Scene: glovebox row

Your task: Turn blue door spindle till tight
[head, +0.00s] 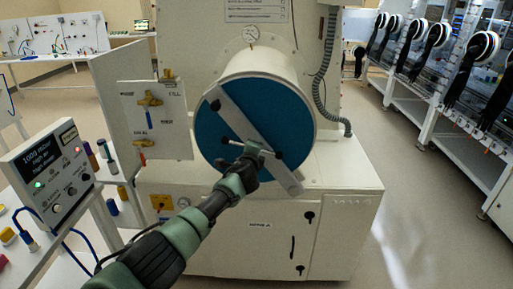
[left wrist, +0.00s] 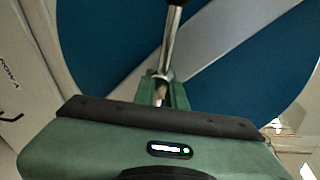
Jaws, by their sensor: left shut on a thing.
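The round blue door (head: 265,105) closes the end of a white cylinder. A pale diagonal bar (head: 235,118) crosses it from upper left to lower right. The door spindle (head: 262,150), a metal T-handle with dark ends, stands out at the bar's middle. My left gripper (head: 248,160) reaches it from below left and is shut on the spindle handle. In the left wrist view the metal spindle rod (left wrist: 171,45) runs down between the fingers (left wrist: 161,95), with the blue door (left wrist: 110,40) behind. The gripped part is mostly hidden. My right gripper is not in view.
A white panel with brass valve fittings (head: 150,100) stands left of the cylinder. A control box with a display (head: 50,170) is at the left front. A grey hose (head: 322,85) hangs at the right. Glovebox ports (head: 437,33) line the far right; the floor (head: 430,220) before them is clear.

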